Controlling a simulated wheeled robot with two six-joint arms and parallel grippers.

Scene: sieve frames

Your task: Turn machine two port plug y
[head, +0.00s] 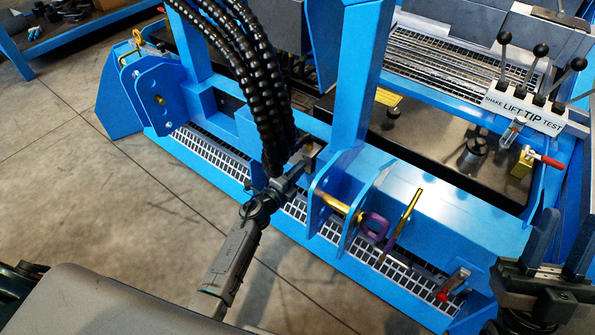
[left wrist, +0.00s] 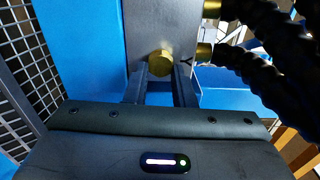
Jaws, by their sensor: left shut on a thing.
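The brass port plug (left wrist: 160,63) sits on the face of a dark grey block (left wrist: 150,25), left of a black letter Y in the left wrist view. My left gripper (left wrist: 160,80) is shut on this plug, with one dark finger on each side of it. In the head view my left gripper (head: 304,163) reaches the block beside the blue upright, under the black hoses. The plug itself is hidden there. My right gripper (head: 560,245) is at the lower right edge, its fingers apart and empty.
Thick black hoses (head: 262,90) hang right above my left gripper; their brass fittings (left wrist: 205,52) are close beside the plug. Floor at left is clear.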

